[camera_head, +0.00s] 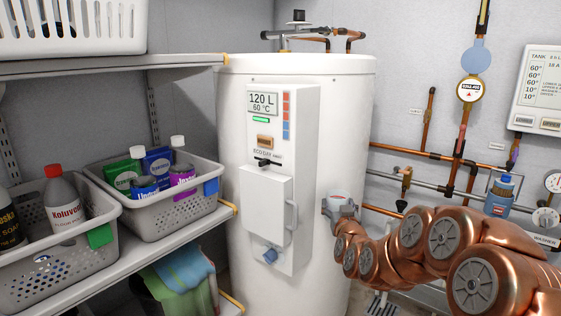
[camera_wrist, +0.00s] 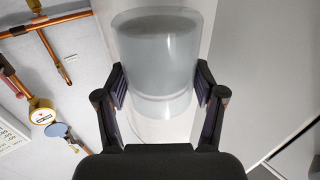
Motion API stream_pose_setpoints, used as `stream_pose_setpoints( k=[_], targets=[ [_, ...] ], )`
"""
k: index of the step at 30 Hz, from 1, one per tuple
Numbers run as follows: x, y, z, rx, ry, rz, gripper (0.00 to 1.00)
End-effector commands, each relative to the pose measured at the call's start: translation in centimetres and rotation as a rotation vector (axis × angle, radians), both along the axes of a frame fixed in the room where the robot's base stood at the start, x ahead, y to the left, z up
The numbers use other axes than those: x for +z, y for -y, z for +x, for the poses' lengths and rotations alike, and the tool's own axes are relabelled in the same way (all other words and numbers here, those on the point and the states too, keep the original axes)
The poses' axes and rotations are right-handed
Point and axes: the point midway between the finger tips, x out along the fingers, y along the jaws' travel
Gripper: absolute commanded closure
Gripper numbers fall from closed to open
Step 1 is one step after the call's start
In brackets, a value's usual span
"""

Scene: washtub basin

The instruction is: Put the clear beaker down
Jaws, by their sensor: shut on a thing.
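The clear beaker (camera_wrist: 160,58) is a see-through, greyish cylinder between the two dark fingers of my gripper (camera_wrist: 161,92) in the wrist view. The fingers press on its sides, and its wide end points away from the palm. In the head view my gripper (camera_head: 341,208) is at the end of my copper arm, in front of the right side of the white water heater. A small part of the beaker (camera_head: 338,196) shows there as a pale shape; most of it is hidden by the gripper. I see no surface touching it.
The white water heater (camera_head: 235,150) stands close behind. Copper pipes and a round gauge (camera_head: 469,89) line the wall at right. At left, shelves hold a grey basket (camera_head: 150,222) with bottles and cans, another basket (camera_head: 70,262), and hanging cloths (camera_head: 182,280).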

Motion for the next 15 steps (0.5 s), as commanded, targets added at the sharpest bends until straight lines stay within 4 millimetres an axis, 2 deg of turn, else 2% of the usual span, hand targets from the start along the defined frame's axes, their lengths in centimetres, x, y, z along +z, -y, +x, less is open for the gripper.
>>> stream_pose_setpoints(
  k=[1,7,15],
  targets=[
    [1.6,0.1,0.1,-0.002,0.006,0.0,0.81],
    [3.8,0.3,0.1,-0.005,0.006,-0.001,0.81],
    [8.2,0.2,0.1,-0.003,0.005,-0.001,0.81]
  ],
)
